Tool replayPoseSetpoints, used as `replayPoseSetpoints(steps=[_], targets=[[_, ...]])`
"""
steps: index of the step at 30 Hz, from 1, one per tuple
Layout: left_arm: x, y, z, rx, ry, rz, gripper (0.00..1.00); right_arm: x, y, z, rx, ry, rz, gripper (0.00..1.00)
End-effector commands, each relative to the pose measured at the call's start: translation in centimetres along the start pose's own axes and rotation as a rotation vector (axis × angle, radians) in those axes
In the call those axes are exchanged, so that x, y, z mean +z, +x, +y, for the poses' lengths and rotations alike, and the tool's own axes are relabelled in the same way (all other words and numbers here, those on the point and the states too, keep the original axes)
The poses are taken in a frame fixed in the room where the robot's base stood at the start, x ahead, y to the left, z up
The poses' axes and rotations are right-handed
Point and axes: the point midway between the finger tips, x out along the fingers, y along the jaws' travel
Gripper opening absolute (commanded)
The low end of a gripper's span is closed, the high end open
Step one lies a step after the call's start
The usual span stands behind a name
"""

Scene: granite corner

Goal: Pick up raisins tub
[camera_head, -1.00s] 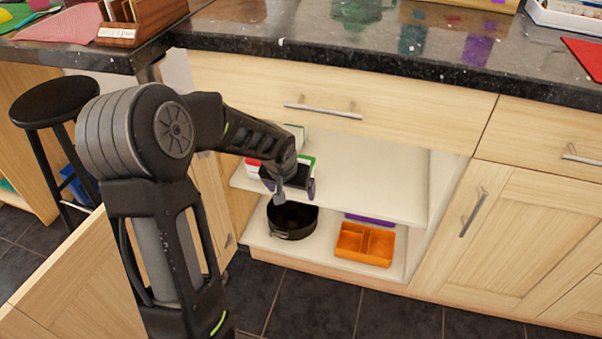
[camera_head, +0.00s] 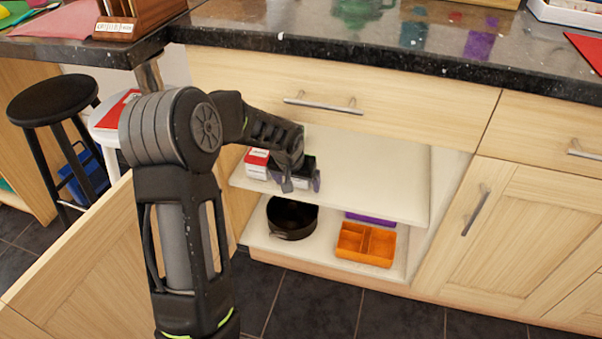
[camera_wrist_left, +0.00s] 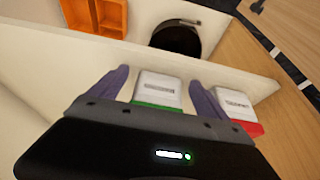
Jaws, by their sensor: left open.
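My left gripper (camera_head: 300,182) is open inside the open cupboard, at the upper shelf. In the left wrist view its two purple fingers (camera_wrist_left: 157,88) stand on either side of a white tub with a green edge (camera_wrist_left: 158,90). The fingers do not visibly squeeze it. A white tub with a red edge (camera_wrist_left: 238,106) stands just outside the right finger; it also shows left of the gripper in the head view (camera_head: 256,163). The labels are too small to read, so I cannot tell which tub holds raisins. My right gripper is not in view.
The upper shelf (camera_head: 375,175) is clear to the right. A black pan (camera_head: 291,217), an orange divided tray (camera_head: 366,244) and a purple item (camera_head: 371,219) sit on the lower shelf. The drawer (camera_head: 340,95) is above; the open door (camera_head: 85,255) is at left.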

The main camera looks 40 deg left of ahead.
Motion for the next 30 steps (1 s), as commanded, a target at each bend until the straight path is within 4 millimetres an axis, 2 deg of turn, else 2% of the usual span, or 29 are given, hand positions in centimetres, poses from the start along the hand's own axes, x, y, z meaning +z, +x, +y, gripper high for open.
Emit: replayPoseSetpoints(steps=[17,30], targets=[[-0.04,-0.08,-0.01,0.000,0.000,0.001,0.86,0.00,-0.05,-0.03,0.000,0.000,0.000,0.86],[-0.04,-0.08,-0.01,0.000,0.000,0.001,0.50,0.00,-0.05,-0.03,0.000,0.000,0.000,0.86]])
